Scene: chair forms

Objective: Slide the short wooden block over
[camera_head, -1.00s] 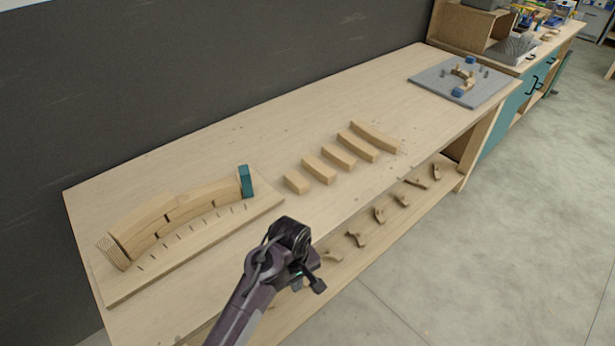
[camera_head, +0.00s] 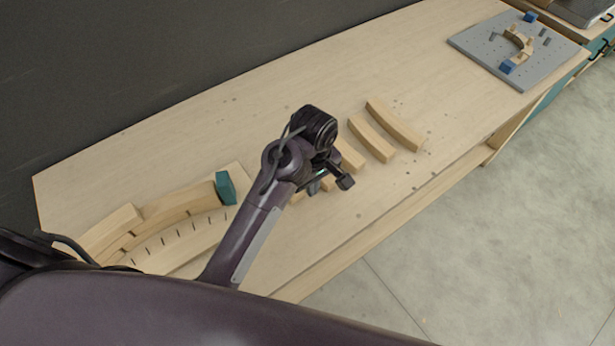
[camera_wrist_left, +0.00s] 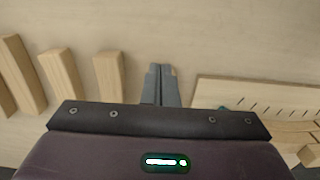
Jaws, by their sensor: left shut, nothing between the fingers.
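The short wooden block (camera_wrist_left: 109,75) is the pale one at the right end of a row in the left wrist view. In the head view my arm mostly hides it; a small part (camera_head: 298,197) shows beside the wrist. My left gripper (camera_wrist_left: 161,72) is shut and empty, with its fingers to the right of the short block and a gap between them. In the head view the left gripper (camera_head: 316,187) is over the near end of the block row. My right gripper is not in view.
Longer blocks (camera_head: 371,139) lie in a row beyond the gripper. A form board (camera_head: 190,243) with curved wooden pieces and a teal block (camera_head: 225,187) lies to the left. A grey pegboard (camera_head: 480,47) is at the far right. The table between row and pegboard is clear.

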